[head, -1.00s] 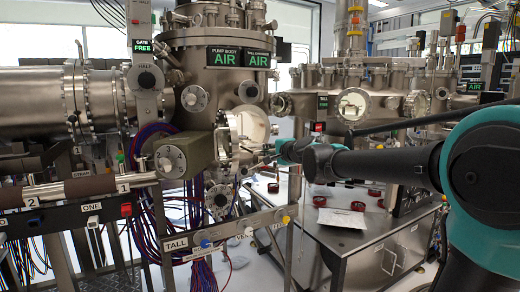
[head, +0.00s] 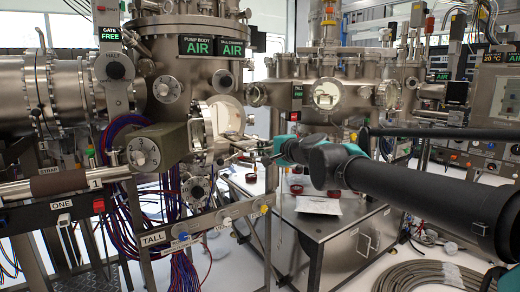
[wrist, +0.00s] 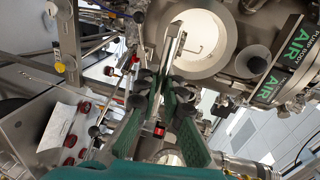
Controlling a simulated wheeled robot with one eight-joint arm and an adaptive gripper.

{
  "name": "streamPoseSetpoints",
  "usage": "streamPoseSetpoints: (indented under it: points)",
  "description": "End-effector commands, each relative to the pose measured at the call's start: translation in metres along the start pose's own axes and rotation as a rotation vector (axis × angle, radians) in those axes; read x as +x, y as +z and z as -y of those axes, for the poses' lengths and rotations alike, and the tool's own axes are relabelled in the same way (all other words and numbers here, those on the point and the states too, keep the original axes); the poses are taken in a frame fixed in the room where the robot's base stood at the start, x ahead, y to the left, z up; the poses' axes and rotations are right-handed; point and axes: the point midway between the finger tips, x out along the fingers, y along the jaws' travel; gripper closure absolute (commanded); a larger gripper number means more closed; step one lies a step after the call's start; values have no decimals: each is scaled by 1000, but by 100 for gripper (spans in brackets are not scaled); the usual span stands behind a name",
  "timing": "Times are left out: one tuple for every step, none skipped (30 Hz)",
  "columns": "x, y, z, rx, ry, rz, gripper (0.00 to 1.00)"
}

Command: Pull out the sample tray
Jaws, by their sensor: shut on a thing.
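The sample tray (wrist: 172,45) shows in the wrist view as a narrow metal strip. It reaches out of the open round port (wrist: 200,42) of the tall chamber. My gripper (wrist: 164,82) is shut on the near end of the tray, with its green fingers on either side. In the head view my gripper (head: 268,157) is just to the right of the open port (head: 224,122), and the thin tray (head: 240,149) spans the gap between them. The tray's inner end is hidden, and its held end is partly covered by the fingers.
A steel bench (head: 310,232) below my arm carries a white sheet (head: 318,205) and red-rimmed round parts. A rail labelled TALL (head: 165,237) with valve knobs runs below the port. A large metal chamber (head: 325,70) stands behind. A coiled hose (head: 430,276) lies on the floor.

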Motion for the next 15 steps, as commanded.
streamPoseSetpoints:
  points:
    - [0,0,0,-1,0,0,100]
    - [0,0,0,-1,0,0,100]
    - [0,0,0,-1,0,0,100]
    - [0,0,0,-1,0,0,100]
    - [0,0,0,-1,0,0,92]
    - [0,0,0,-1,0,0,87]
    - [0,0,0,-1,0,0,84]
    - [0,0,0,-1,0,0,82]
    - [0,0,0,-1,0,0,82]
    - [0,0,0,-1,0,0,82]
    - [0,0,0,0,0,0,82]
    - [0,0,0,0,0,0,82]
    - [0,0,0,0,0,0,82]
    - [0,0,0,0,0,0,82]
    - [0,0,0,0,0,0,82]
